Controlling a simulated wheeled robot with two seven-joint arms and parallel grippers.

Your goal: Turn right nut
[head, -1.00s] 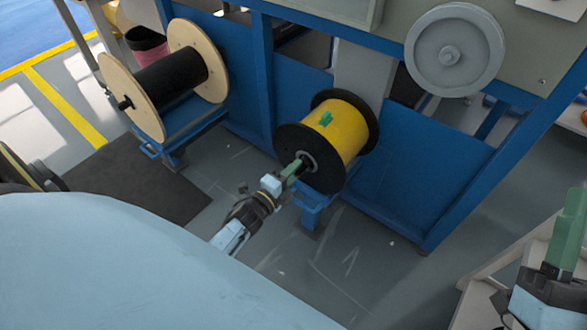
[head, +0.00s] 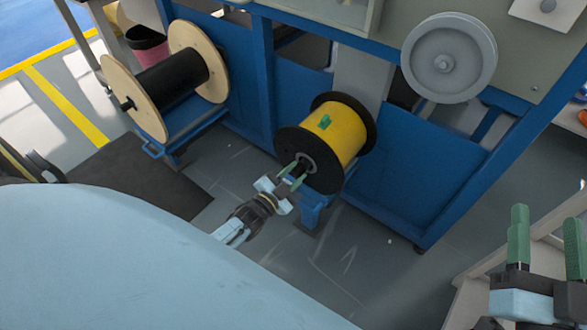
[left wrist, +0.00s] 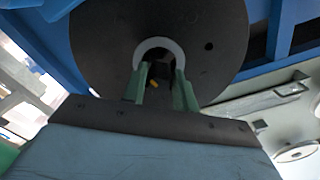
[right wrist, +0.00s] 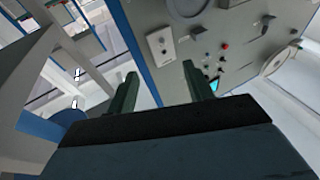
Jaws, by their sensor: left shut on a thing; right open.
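The spool of yellow cable (head: 346,133) with black flanges sits on the blue stand in the middle of the head view. My left gripper (head: 294,175) is at the hub of its near flange. In the left wrist view, the flange (left wrist: 105,45) has a pale hub ring (left wrist: 158,44), and my left fingers (left wrist: 160,76) reach up to it. They are shut on the dark nut (left wrist: 163,68) on the shaft end, which the fingers partly hide. My right gripper (head: 545,218) is open and empty at the lower right, far from the spool.
A spool with pale wooden flanges (head: 148,100) and black cable stands at the left. A grey wheel (head: 449,57) is on the machine panel above right. A pale rack (head: 468,295) is beside my right gripper. The floor (head: 345,265) before the yellow spool is clear.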

